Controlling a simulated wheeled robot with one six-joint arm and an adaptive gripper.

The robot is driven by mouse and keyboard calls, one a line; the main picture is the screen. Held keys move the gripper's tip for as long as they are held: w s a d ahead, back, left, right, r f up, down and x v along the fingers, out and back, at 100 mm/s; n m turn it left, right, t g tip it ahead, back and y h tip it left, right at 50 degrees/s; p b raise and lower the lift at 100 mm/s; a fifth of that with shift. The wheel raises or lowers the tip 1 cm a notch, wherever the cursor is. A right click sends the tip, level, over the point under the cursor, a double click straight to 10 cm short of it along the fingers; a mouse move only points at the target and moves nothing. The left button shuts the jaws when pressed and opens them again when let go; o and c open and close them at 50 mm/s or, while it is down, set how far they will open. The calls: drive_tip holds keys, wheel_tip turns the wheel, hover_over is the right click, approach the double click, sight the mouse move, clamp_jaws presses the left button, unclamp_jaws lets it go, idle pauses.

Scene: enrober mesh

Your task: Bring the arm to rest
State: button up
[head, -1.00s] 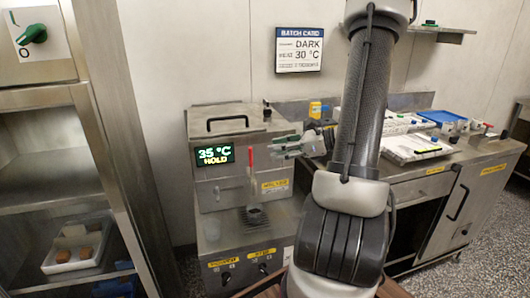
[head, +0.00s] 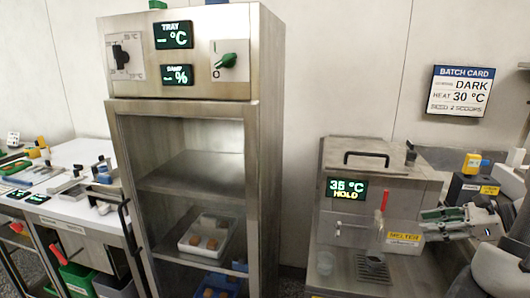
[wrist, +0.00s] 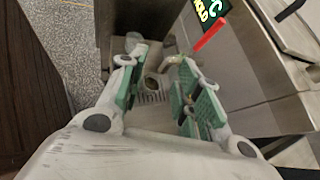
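My gripper (head: 448,218) is held in the air at the front right of the steel melter (head: 345,222), pointing left. In the wrist view my gripper (wrist: 160,72) has its two green-padded fingers spread apart, with no held object visible between them. The melter's drip grate (wrist: 150,97) shows beyond the fingers. The melter display (head: 347,190) reads what looks like 35 °C HOLD. Its red-handled lever (head: 384,202) stands close to the left of my gripper.
A tall steel cabinet (head: 258,190) with a glass door stands left of the melter, a tray (head: 208,236) inside. A white-topped bench (head: 65,190) with small items is at far left. A batch card (head: 460,90) hangs on the wall.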

drive_tip(key=s+a+r+n+g+h, duration=0.1)
drive_tip(key=s+r+n+g+h, duration=0.1)
drive_tip(key=s+n+g, duration=0.35)
drive_tip(key=s+a+r+n+g+h, duration=0.1)
drive_tip(key=s+r+n+g+h, duration=0.15)
drive_tip(key=s+n, duration=0.45)
drive_tip(key=w+a+r+n+t+h, duration=0.2)
drive_tip(key=a+r+n+t+h, duration=0.2)
drive_tip(key=r+n, duration=0.6)
drive_tip(key=a+n+h, duration=0.1)
drive_tip(key=a, duration=0.1)
drive_tip(key=shift+a+r+n+t, duration=0.2)
drive_tip(key=shift+a+n+t, duration=0.1)
drive_tip(key=shift+n, duration=0.05)
